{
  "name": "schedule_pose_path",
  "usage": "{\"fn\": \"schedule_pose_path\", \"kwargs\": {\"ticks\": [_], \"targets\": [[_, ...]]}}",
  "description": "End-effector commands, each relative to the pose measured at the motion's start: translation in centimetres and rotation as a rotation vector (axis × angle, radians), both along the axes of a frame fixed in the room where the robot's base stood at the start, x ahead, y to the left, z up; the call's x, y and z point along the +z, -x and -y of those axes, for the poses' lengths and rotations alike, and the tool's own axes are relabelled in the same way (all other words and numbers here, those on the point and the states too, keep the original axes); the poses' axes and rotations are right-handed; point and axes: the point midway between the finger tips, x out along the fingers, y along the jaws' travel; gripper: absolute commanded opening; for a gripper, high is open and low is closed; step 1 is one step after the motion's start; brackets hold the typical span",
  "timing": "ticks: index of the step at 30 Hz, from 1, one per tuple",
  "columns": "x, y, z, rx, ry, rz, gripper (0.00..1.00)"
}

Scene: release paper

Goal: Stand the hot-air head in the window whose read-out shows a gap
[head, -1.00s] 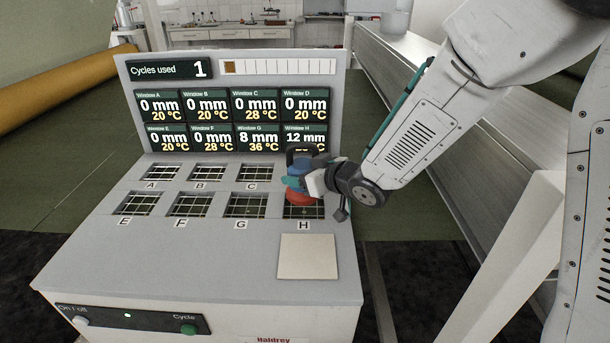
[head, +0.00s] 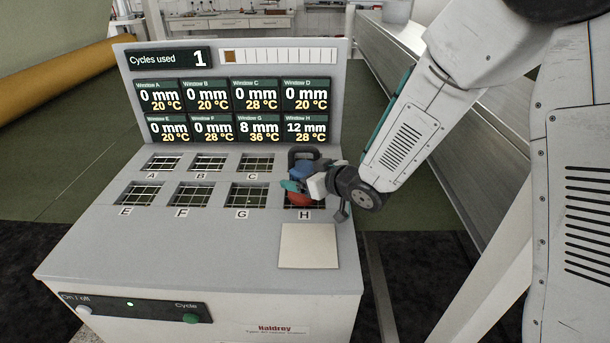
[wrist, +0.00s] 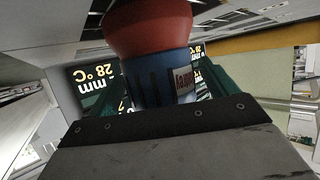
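The hot-air head (head: 303,172) has a blue body, red lower end and black loop handle. My gripper (head: 296,187) is shut on its blue body from the right, and the head is upright at window H (head: 325,201), covering its left part. I cannot tell whether the red end touches the grid. In the wrist view the red end (wrist: 150,30) and blue body (wrist: 152,82) sit between the teal fingers of my gripper (wrist: 165,85). The read-out for H (head: 306,127) shows 12 mm, 28 °C; that for G (head: 259,127) shows 8 mm, 36 °C. The others show 0 mm.
Windows E (head: 140,194), F (head: 193,195) and G (head: 246,196) are uncovered, as are A, B and C behind. Window D is hidden behind the head. A blank pale square (head: 308,246) lies in front of H. The cycle counter (head: 169,58) reads 1.

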Motion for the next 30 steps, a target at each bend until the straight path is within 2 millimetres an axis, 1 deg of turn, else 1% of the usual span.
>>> {"fn": "schedule_pose_path", "kwargs": {"ticks": [5,8,16,21,25,30], "targets": [[0.4,0.1,0.1,-0.001,0.0,0.001,0.85],[0.9,1.0,1.0,-0.002,0.0,0.001,0.85],[3.2,4.9,4.7,-0.002,-0.001,0.004,0.85],[4.3,6.8,6.6,-0.003,-0.001,0.002,0.85],[4.8,7.6,7.3,-0.001,0.0,0.0,0.85],[4.9,8.0,7.6,0.001,0.0,-0.001,0.85]]}}
